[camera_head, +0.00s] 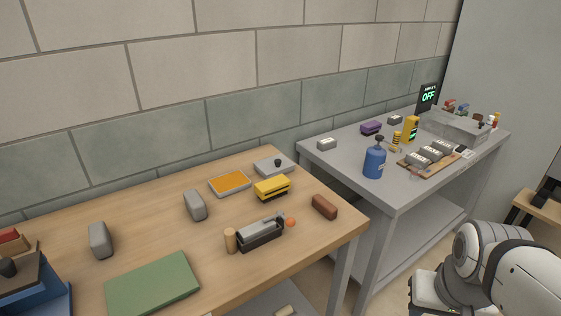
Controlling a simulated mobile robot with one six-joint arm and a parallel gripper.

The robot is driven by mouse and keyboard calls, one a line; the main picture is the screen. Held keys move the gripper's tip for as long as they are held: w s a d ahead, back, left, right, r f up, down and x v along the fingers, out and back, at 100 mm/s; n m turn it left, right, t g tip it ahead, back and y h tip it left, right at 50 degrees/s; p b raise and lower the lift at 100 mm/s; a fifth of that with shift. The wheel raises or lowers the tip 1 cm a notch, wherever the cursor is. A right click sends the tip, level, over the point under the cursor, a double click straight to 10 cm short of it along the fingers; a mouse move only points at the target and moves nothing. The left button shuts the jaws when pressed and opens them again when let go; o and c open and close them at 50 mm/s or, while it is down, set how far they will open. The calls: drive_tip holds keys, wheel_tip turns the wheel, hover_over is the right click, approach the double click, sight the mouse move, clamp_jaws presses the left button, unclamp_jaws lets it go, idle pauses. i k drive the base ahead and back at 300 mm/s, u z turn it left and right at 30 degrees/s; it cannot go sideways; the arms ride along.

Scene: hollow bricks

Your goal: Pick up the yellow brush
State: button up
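A yellow block-shaped thing with a dark band along its side (271,188) lies on the wooden table (160,228), right of the middle. It looks most like the yellow brush, but it is too small to tell its bristles surely. A second yellow thing (410,130), upright with a small green patch, stands on the grey table (340,168). White rounded links of my arm show at the lower right, beside the grey table's front. My gripper is not in view. Nothing touches the yellow block-shaped thing.
Near it are an orange-topped tray (230,183), a grey box with a dark knob (274,165), a red-brown brick (324,207) and a black-and-grey tool (260,231). A green mat (152,285) lies at the front. A blue bottle (374,161) stands on the grey table.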

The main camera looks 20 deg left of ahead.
sight(268, 191)
drive_tip(key=u, duration=0.65)
drive_tip(key=i, duration=0.85)
drive_tip(key=u, duration=0.35)
drive_tip(key=k, duration=0.9)
drive_tip(key=u, duration=0.15)
drive_tip(key=i, duration=0.9)
drive_tip(key=z, duration=0.05)
